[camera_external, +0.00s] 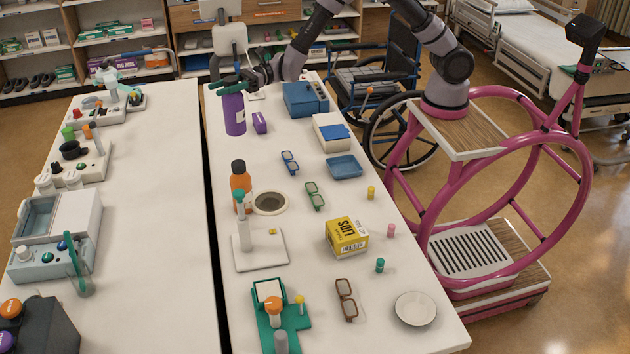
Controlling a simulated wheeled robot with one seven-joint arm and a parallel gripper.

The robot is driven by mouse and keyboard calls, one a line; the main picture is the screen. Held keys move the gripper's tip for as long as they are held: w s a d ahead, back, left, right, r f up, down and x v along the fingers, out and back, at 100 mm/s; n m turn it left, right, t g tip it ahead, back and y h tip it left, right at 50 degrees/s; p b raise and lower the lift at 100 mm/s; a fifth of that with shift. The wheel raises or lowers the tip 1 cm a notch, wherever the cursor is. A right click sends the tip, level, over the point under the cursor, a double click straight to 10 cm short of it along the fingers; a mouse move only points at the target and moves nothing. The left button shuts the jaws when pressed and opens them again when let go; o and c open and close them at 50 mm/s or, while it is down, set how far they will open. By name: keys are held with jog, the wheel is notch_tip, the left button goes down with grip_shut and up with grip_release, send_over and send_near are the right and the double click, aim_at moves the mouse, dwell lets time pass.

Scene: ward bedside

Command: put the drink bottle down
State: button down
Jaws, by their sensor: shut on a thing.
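A purple drink bottle (234,114) with a pale label is upright at the far left end of the right-hand table (265,333). My gripper (246,83) is at the bottle's top, reaching in from the right, and is shut on it. Dark green parts show around the bottle's top, and the fingertips are hard to make out there. I cannot tell whether the bottle's base touches the table. An orange bottle (240,187) with a dark cap stands nearer the camera on the same table.
A blue box (306,99), a white-and-blue box (331,132) and a blue tray (344,167) are further right. Glasses (290,162) lie nearer. A dark gap (210,200) separates the tables.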

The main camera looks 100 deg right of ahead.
jog(key=s+a+n+g+y, duration=0.3)
jog(key=s+a+y, duration=0.15)
jog(key=a, duration=0.55)
jog(key=s+a+n+g+y, duration=0.25)
jog(key=s+a, duration=0.35)
jog(key=a, duration=0.5)
jog(key=s+a+n+g+y, duration=0.4)
jog(key=s+a+n+g, duration=0.3)
jog(key=s+a, duration=0.95)
notch_tip(320, 180, down, 15)
jog(key=s+d+m+g, duration=0.1)
jog(key=shift+s+d, duration=0.15)
jog(key=shift+d, duration=0.15)
jog(key=shift+c, duration=1.5)
grip_release()
jog(key=shift+f, duration=0.15)
